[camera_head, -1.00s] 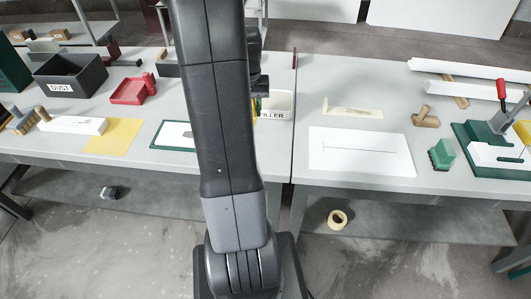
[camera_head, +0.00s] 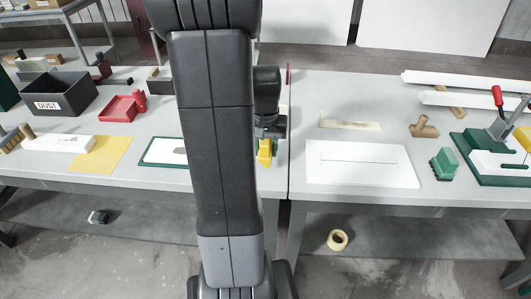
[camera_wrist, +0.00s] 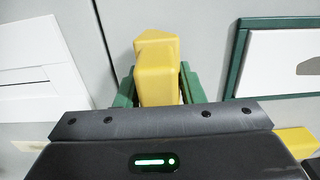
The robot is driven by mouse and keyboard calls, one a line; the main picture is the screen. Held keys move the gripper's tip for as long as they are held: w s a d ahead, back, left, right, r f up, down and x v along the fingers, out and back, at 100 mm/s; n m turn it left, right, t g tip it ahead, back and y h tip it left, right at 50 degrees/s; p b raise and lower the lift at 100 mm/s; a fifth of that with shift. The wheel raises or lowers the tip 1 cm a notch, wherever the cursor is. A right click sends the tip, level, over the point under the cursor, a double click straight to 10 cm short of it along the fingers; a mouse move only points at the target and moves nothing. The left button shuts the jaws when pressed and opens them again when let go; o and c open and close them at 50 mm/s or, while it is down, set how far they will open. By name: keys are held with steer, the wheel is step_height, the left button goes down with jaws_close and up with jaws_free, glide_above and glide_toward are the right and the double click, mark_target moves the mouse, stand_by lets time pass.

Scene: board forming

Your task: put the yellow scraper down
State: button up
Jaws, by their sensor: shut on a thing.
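The yellow scraper (camera_wrist: 157,66) is between the two green fingers of my gripper (camera_wrist: 157,88), which is shut on it, in the wrist view. In the head view the scraper (camera_head: 265,150) shows as a small yellow piece beneath my gripper, over the near right part of the left table. My arm hides part of it. I cannot tell whether it touches the table.
A green-edged board (camera_head: 154,152) lies to the left, a white panel with a slit (camera_head: 360,176) on the right table (camera_head: 297,120). The seam between the tables is close. A yellow sheet (camera_head: 106,158) and black DUST bin (camera_head: 72,95) are farther left.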

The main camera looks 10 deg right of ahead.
steer(key=shift+f, duration=1)
steer(key=shift+f, duration=0.2)
steer(key=o, duration=1)
steer(key=shift+c, duration=0.2)
step_height(320, 180, up, 12)
steer(key=shift+r, duration=0.2)
